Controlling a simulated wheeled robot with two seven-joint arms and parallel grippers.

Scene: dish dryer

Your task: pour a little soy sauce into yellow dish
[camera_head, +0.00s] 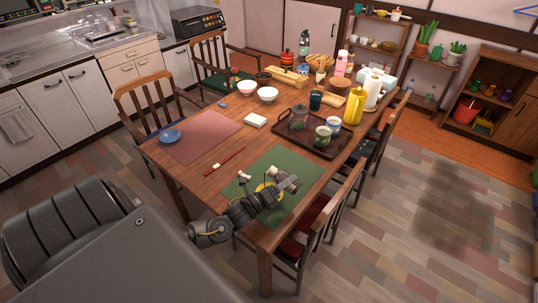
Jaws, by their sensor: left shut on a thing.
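The yellow dish (261,187) lies on the green placemat (290,210) at the near end of the table. It is partly hidden by my left arm and gripper. My left gripper (288,181) is just right of the dish, over the placemat. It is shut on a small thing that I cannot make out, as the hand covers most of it. I cannot tell for sure which thing is the soy sauce. My right gripper is not in view.
A dark tray (294,139) with cups and a glass jar stands behind, near a yellow pitcher (353,107). Chairs surround the table. The red placemat (212,137) is mostly clear.

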